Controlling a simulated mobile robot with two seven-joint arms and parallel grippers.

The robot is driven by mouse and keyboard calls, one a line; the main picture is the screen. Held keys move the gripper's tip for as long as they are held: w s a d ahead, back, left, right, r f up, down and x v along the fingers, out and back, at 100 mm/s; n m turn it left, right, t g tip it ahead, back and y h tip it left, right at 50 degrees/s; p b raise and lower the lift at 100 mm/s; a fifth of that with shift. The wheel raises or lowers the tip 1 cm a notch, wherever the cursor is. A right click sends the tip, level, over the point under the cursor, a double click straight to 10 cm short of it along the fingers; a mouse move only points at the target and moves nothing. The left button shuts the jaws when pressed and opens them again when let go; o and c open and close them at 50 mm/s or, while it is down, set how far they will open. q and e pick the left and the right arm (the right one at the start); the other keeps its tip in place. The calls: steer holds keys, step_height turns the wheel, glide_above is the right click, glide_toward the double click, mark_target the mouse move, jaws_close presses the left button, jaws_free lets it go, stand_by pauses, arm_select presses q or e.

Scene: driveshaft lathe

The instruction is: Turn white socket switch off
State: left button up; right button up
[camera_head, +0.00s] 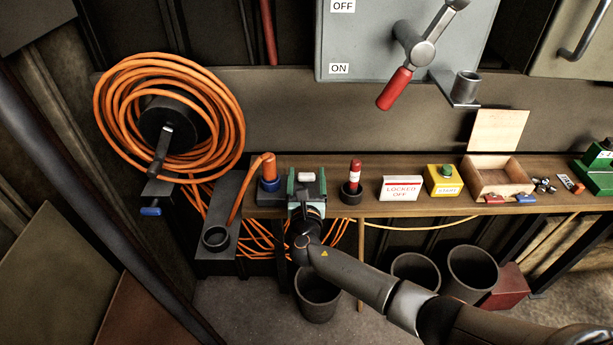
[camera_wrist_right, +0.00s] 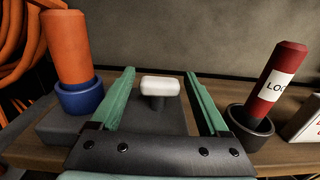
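The white socket switch (camera_wrist_right: 160,86) is a small white T-shaped knob on a dark grey box (camera_wrist_right: 62,136). It also shows in the head view (camera_head: 306,177) on the shelf, right of the blue socket with the orange plug. My right gripper (camera_wrist_right: 160,95) has its two green fingers apart, one on each side of the white knob, with visible gaps to it. In the head view the right gripper (camera_head: 307,180) reaches over the shelf from below. My left gripper is not in view.
The orange plug (camera_wrist_right: 68,50) stands in a blue socket (camera_wrist_right: 82,98) left of the fingers. A red lockout cylinder (camera_wrist_right: 279,80) stands in a black cup on the right. Further right on the shelf are a "LOCKED OFF" sign (camera_head: 401,188) and a yellow start box (camera_head: 443,182).

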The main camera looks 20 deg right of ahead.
steer(key=shift+o, duration=0.3)
steer(key=shift+s+a, duration=0.15)
steer(key=shift+s, duration=0.15)
steer(key=v, duration=1.2)
steer(key=shift+w, duration=0.1)
